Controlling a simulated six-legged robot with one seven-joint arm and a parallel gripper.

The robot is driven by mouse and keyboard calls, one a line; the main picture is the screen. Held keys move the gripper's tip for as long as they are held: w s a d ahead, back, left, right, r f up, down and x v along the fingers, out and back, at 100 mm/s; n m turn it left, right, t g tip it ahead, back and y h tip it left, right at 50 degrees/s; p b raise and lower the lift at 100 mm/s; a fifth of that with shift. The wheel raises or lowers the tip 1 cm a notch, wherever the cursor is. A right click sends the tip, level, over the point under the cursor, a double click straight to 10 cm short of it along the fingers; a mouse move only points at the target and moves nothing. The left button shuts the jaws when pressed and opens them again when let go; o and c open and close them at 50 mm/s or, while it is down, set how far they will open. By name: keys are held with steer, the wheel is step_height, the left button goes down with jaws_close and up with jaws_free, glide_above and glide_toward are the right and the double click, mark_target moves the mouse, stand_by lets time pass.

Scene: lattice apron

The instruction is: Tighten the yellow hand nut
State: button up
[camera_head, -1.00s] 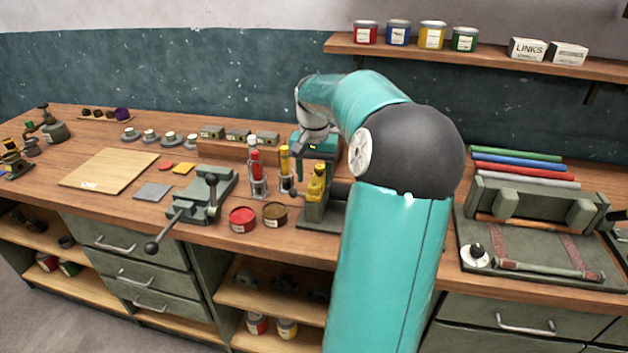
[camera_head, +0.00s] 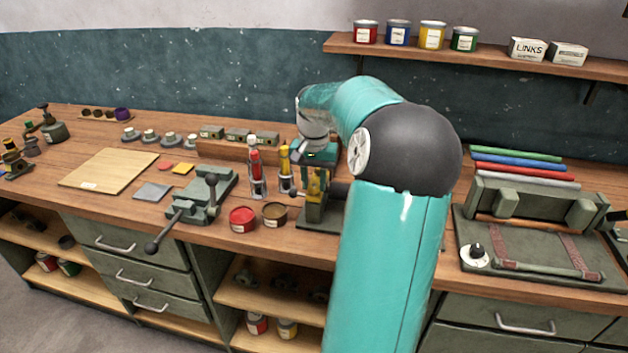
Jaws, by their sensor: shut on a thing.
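The yellow hand nut (camera_head: 316,187) shows as a small yellow part on top of a grey-green fixture on the bench, left of my upright arm link. My gripper (camera_head: 318,174) points down from above at this fixture, and its jaws are shut on the yellow hand nut. The jaws cover much of the nut, so its turn and seating are hidden. The fixture's dark base plate (camera_head: 310,223) rests on the bench top. Its right part is hidden behind my arm.
A yellow-topped bottle (camera_head: 285,170) and a red bottle (camera_head: 255,172) stand close left of the fixture. Open red (camera_head: 242,219) and brown (camera_head: 274,215) tins stand in front of them. A vice (camera_head: 205,195) stands further left. A clamping frame (camera_head: 540,240) lies at right.

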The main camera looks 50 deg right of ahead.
mark_target(314, 185)
steer(key=shift+m, duration=1.3)
steer(key=o, duration=1)
step_height(314, 185, up, 14)
steer(key=shift+f, duration=0.1)
